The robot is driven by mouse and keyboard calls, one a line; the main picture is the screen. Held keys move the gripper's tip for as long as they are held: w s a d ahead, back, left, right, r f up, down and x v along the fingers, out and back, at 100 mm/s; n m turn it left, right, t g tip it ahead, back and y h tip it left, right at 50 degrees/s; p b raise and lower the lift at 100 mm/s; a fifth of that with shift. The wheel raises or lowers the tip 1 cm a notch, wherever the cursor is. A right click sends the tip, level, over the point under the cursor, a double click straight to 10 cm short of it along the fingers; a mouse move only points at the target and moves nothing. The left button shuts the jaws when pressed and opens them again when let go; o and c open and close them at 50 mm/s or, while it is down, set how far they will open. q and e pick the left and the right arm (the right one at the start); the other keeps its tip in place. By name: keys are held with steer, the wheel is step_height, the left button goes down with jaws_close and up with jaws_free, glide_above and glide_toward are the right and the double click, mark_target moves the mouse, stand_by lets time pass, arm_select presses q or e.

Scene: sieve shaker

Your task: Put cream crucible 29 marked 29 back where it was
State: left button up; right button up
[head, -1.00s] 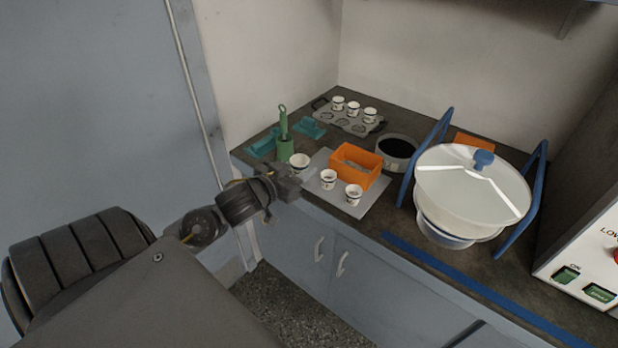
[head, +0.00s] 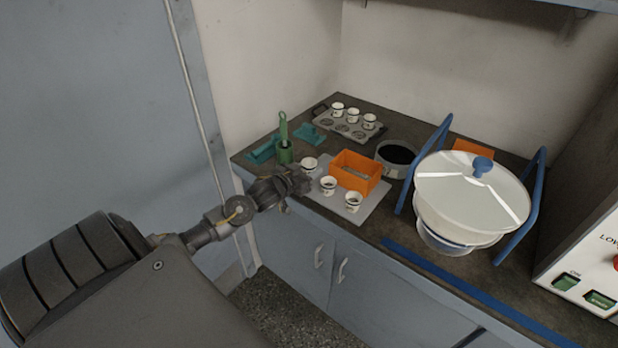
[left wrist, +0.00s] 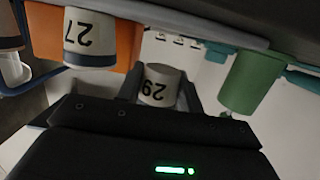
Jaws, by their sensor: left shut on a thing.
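Cream crucible 29 (head: 309,165) is a small white cup with a dark band. It shows in the left wrist view (left wrist: 158,84), upside down in that picture, with its 29 readable. My left gripper (head: 303,181) is shut on it, near the left end of the grey mat (head: 372,207). I cannot tell whether its base touches the mat. Crucible 27 (left wrist: 90,38) stands close by in the left wrist view. In the head view two similar crucibles stand on the mat, a middle one (head: 328,186) and a front one (head: 353,202). My right gripper is out of view.
An orange box (head: 355,173) stands on the mat behind the crucibles. A green holder with a brush (head: 284,152) is left of the held crucible. A grey tray (head: 347,131) at the back holds three crucibles beside empty hollows. A dark-filled pan (head: 395,158) and lidded bowl (head: 470,195) stand right.

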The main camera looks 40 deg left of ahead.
arm_select(q)
steer(key=shift+w+a+f, duration=0.1)
steer(key=shift+f, duration=1.6)
steer(key=shift+f, duration=0.2)
steer(key=o, duration=1)
steer(key=shift+r, duration=0.2)
steer(key=s+r, duration=0.2)
steer(key=s, duration=0.9)
steer(key=shift+s+r, duration=0.25)
steer(key=shift+s, duration=0.15)
